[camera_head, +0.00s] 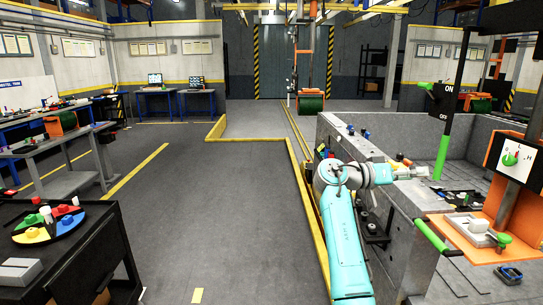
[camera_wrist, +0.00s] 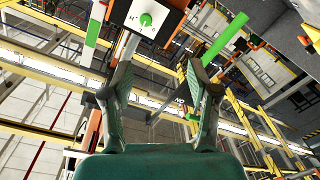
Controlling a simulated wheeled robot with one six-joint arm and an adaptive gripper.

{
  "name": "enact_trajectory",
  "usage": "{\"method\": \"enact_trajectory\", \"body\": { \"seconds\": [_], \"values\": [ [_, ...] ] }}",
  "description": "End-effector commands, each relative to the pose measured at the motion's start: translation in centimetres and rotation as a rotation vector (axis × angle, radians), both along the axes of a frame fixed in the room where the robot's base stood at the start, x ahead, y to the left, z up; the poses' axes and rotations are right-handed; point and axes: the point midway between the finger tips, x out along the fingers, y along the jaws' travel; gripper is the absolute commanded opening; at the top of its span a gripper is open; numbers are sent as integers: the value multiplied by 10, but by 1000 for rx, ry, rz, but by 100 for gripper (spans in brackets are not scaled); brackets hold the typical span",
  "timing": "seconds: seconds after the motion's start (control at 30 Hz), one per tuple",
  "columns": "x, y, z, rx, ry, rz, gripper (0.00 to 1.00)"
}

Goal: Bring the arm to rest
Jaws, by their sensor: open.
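My arm (camera_head: 342,235) is teal and grey. It rises from the bottom middle of the head view and bends right at its upper end. My gripper (camera_head: 412,172) is at that end, small in the head view, above the near part of the grey walled station. In the wrist view my gripper (camera_wrist: 160,75) has its two fingers spread apart with nothing between them. Behind the fingers the wrist view shows the dial panel (camera_wrist: 170,20) with a green knob, and a green bar (camera_wrist: 225,40). No object is held.
A low yellow edge (camera_head: 300,185) runs left of my arm. The grey floor (camera_head: 220,200) is open. A black table (camera_head: 70,245) is at left.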

Motion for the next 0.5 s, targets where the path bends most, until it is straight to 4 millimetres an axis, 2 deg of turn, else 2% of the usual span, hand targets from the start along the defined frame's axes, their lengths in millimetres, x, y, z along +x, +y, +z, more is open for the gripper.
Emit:
{"method": "enact_trajectory", "body": {
  "seconds": [0.27, 0.37, 0.47, 0.5],
  "values": [
    [4, 0, -58, 9, 58, 89, 60],
    [4, 0, -87, 14, 87, 135, 60],
    [3, 2, -125, 22, 120, 196, 60],
    [1, 3, -143, 28, 137, 226, 60]
  ]
}}
